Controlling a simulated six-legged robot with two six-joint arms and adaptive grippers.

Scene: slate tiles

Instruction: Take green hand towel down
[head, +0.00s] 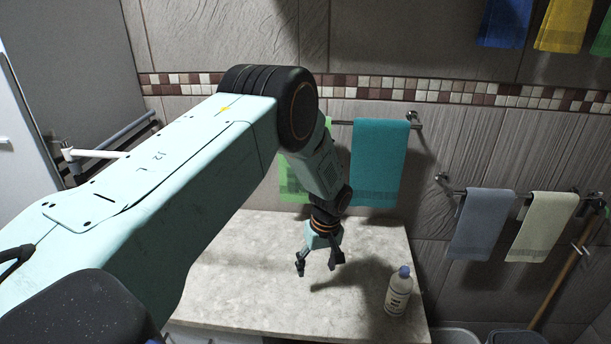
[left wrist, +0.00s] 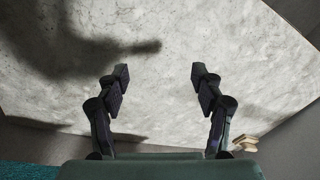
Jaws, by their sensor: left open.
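A green hand towel (head: 291,180) hangs from a wall rail in the head view, largely hidden behind my left arm. A teal towel (head: 379,160) hangs beside it to the right on the same rail. My left gripper (head: 318,268) is open and empty above the pale stone counter (head: 270,290), below and in front of the towels. In the left wrist view the two fingers of the left gripper (left wrist: 159,75) stand apart with only counter surface (left wrist: 170,110) between them. A teal edge (left wrist: 25,171) shows at the bottom left there. My right gripper is not in view.
A white bottle with a blue cap (head: 398,292) stands at the counter's right edge. A grey-blue towel (head: 480,224) and a cream towel (head: 541,228) hang on a lower rail at right. Blue (head: 504,22) and yellow (head: 562,25) towels hang higher up. A wooden handle (head: 566,268) leans at far right.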

